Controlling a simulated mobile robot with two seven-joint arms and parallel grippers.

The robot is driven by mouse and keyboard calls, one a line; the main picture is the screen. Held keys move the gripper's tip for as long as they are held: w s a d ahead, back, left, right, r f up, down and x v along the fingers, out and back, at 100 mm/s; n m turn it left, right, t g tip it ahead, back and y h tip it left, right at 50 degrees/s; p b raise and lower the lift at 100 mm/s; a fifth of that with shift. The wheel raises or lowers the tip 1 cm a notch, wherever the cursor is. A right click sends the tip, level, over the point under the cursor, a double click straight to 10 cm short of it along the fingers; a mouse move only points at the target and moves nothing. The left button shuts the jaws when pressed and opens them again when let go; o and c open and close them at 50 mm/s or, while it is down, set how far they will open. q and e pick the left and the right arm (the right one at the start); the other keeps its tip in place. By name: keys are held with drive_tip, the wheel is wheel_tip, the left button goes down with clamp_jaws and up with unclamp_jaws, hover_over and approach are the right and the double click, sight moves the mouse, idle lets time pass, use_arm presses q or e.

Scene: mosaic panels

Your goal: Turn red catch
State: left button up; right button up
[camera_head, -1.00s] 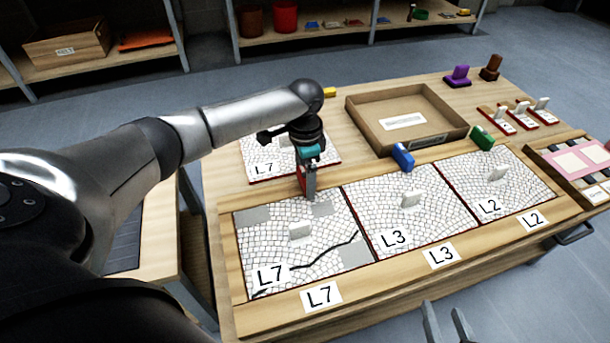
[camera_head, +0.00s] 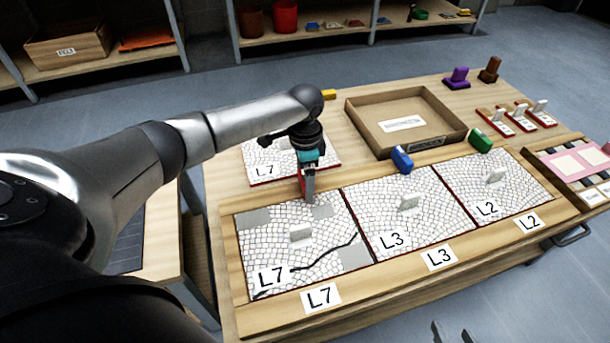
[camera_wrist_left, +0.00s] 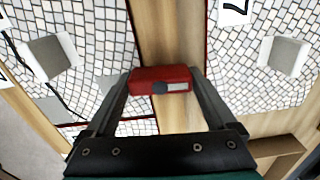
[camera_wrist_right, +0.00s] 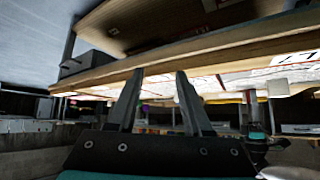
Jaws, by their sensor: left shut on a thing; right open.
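The red catch (camera_wrist_left: 161,86) is a small red block with a dark round spot, seen in the left wrist view between my left fingers. It sits at the upper edge of the left L7 mosaic panel (camera_head: 325,234), in the wooden frame. My left gripper (camera_head: 308,196) points down there and is shut on the catch; the arm hides most of it in the head view. My right gripper (camera_wrist_right: 155,75) is open and empty, low in front of the table; its fingertips show at the bottom of the head view (camera_head: 453,332).
A blue catch (camera_head: 402,159) and a green catch (camera_head: 480,139) stand above the L3 (camera_head: 385,205) and L2 panels (camera_head: 515,195). Another L7 panel (camera_head: 262,152) lies behind my left gripper. A cardboard tray (camera_head: 440,143) stands at the back. The table's front edge (camera_wrist_right: 220,45) lies above my right gripper.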

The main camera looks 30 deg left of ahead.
use_arm(q)
drive_tip(key=shift+r+m+p, duration=0.1)
drive_tip(key=shift+m+p, duration=0.6)
drive_tip(key=shift+p, duration=0.35)
use_arm(e)
drive_tip(key=s+d+r+g+h, duration=0.1)
drive_tip(key=s+d+g+h, duration=0.1)
drive_tip(key=s+d+g, duration=0.25)
use_arm(q)
drive_tip(key=shift+m+p, duration=0.9)
drive_tip(key=shift+p, duration=0.2)
drive_tip(key=m+p, duration=0.2)
drive_tip(key=m, duration=0.1)
drive_tip(key=shift+d, duration=0.15)
drive_tip(key=shift+m+p, duration=0.3)
drive_tip(key=shift+m, duration=1.7)
drive_tip(key=m, duration=0.2)
drive_tip(key=shift+m+p, duration=0.3)
drive_tip(key=m, duration=0.4)
use_arm(e)
wheel_tip(320, 180, down, 12)
drive_tip(key=s+g, duration=0.1)
drive_tip(key=shift+s+d, duration=0.2)
drive_tip(key=shift+s, duration=0.2)
use_arm(q)
drive_tip(key=shift+m, duration=0.4)
use_arm(e)
drive_tip(key=shift+r, duration=0.1)
